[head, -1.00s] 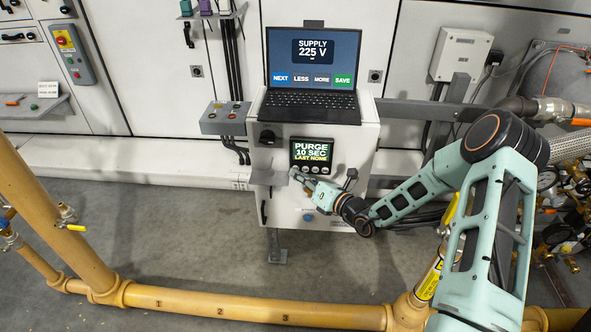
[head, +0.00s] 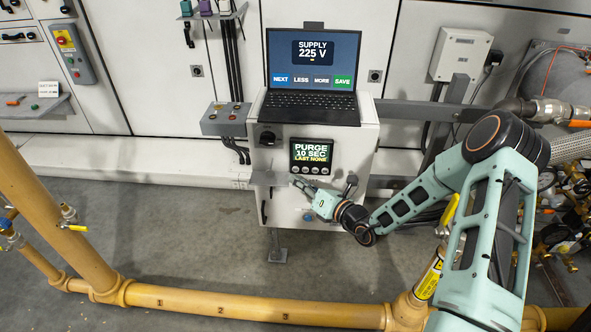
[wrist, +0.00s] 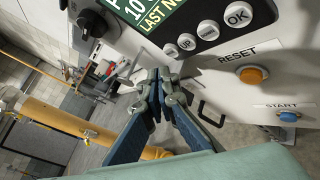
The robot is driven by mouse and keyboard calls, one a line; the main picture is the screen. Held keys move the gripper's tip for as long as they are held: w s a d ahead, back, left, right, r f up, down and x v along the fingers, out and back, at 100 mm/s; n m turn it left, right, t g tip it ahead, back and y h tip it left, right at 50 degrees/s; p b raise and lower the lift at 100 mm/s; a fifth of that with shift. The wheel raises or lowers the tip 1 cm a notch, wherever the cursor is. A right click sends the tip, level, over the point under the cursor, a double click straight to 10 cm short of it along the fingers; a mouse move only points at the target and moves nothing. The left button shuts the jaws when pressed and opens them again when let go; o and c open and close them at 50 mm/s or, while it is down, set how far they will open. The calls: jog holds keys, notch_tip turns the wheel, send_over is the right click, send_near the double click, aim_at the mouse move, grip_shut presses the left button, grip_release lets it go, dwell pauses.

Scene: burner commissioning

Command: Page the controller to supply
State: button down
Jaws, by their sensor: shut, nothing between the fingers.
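The controller (head: 311,157) is set in the front of a white cabinet, and its screen reads "PURGE 10 SEC LAST NONE". A row of round buttons runs under the screen. In the wrist view the right-most button (wrist: 238,14) reads OK, and another button (wrist: 187,42) reads UP. My gripper (head: 297,181) is shut and empty, just below the left end of the button row. In the wrist view the closed fingertips (wrist: 158,76) appear apart from the buttons, below the left-most button (wrist: 170,50).
A laptop (head: 311,104) above the controller shows "SUPPLY 225 V". An orange RESET button (wrist: 254,75) and a blue START button (wrist: 287,117) are on the cabinet front. A black rotary knob (head: 267,138) is left of the screen. A yellow pipe (head: 245,306) crosses the floor.

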jog(key=s+p, duration=0.1)
jog(key=s, duration=0.3)
jog(key=shift+s, duration=0.2)
dwell(0.6)
